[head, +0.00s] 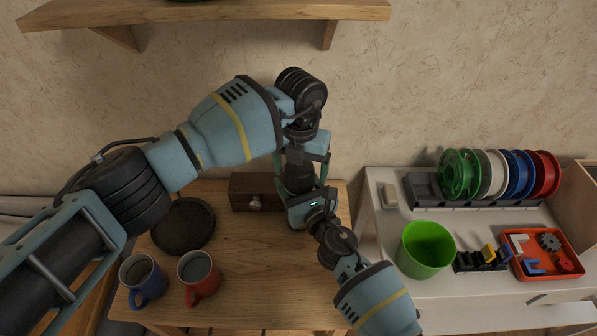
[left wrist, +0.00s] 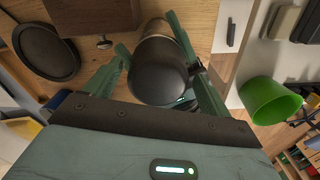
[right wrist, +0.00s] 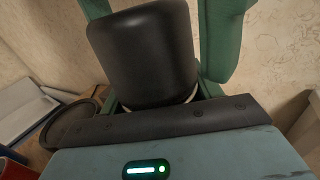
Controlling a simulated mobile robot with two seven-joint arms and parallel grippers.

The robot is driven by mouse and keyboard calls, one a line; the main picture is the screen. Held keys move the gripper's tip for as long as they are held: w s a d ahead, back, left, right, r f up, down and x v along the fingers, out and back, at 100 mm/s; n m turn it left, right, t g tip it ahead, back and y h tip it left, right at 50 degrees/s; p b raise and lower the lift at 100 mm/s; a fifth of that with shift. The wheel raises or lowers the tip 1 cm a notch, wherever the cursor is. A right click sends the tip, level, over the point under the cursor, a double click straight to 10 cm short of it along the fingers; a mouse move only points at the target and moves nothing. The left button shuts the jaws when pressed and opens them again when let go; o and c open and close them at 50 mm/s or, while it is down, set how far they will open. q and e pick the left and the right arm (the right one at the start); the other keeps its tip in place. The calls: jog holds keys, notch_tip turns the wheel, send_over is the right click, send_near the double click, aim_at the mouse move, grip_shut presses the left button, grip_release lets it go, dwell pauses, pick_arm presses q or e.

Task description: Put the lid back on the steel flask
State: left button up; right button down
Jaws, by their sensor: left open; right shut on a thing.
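The dark lid (left wrist: 160,80) stands at the top of the steel flask, with my left gripper's fingers (left wrist: 158,58) open on both sides of it. In the right wrist view the lid (right wrist: 145,50) is a large black cylinder with a pale rim (right wrist: 190,92) at its lower edge. I cannot tell whether it is fully seated. My right gripper (head: 303,197) is shut on the flask from the front right. Most of the flask body is hidden by the grippers. In the head view my left gripper (head: 305,155) comes down from above.
A small drawer box (head: 248,190) stands close left of the flask. A dark round plate (head: 183,226), blue mug (head: 142,280) and red mug (head: 198,277) are farther left. A green cup (head: 425,250), spools (head: 490,174) and red tray (head: 542,254) are on the right-hand white surface. A shelf (head: 210,12) hangs above.

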pick_arm(q)
notch_tip(320, 180, up, 3)
jog(key=shift+d+f, duration=0.1)
jog(key=shift+c, duration=0.4)
jog(key=shift+r+n, duration=1.7)
jog(key=shift+r, duration=0.05)
jog(key=shift+f, duration=0.1)
jog(key=shift+f, duration=3.95)
jog(key=shift+c, duration=0.4)
